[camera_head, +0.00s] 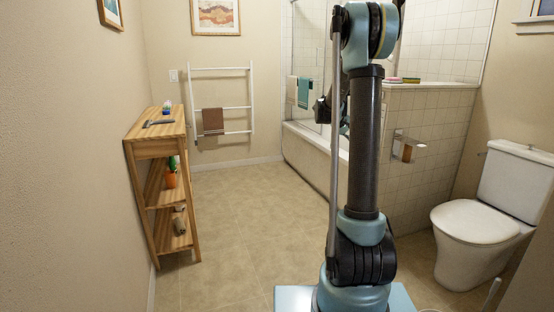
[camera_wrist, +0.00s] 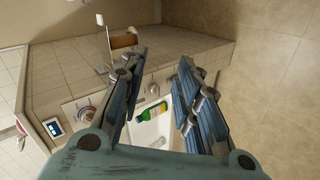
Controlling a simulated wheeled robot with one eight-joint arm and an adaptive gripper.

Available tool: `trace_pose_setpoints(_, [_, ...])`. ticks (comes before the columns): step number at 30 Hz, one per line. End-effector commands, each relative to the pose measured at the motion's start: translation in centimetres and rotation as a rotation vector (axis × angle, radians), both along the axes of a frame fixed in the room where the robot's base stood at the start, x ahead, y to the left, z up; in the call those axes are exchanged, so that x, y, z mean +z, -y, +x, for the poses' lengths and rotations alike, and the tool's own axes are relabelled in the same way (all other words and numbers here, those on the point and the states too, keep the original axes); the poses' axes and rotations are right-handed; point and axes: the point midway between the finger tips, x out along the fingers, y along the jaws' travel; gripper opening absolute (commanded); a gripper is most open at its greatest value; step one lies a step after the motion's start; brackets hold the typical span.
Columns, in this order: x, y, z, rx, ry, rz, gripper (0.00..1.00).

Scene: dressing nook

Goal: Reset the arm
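My arm (camera_head: 366,150) stands upright in the head view, right of the middle, and folds over at the top. My gripper (camera_wrist: 163,58) shows in the wrist view with its two blue-padded fingers spread apart. Nothing is held between them. In the head view the gripper is largely hidden behind the arm; a dark part shows left of the upright link. Beyond the fingers, in the wrist view, a green and yellow bottle (camera_wrist: 152,111) lies apart from them, near the white tub.
A wooden shelf (camera_head: 160,150) with small items stands at left. A towel ladder (camera_head: 222,105) is at the back wall. The bathtub (camera_head: 315,150), tiled half wall (camera_head: 425,125) with a paper holder (camera_head: 408,147), and toilet (camera_head: 480,225) are at right. The floor (camera_head: 235,220) between is clear.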

Motion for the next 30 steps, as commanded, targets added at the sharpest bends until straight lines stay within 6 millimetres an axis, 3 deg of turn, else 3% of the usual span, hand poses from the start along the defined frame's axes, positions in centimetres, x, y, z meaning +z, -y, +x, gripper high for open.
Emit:
trace_pose_setpoints(14, [0.9, -4.0, -13.8, -0.011, -0.020, 0.224, 0.30])
trace_pose_setpoints(30, [-2.4, -9.3, -29.2, -0.016, -0.046, 0.477, 0.30])
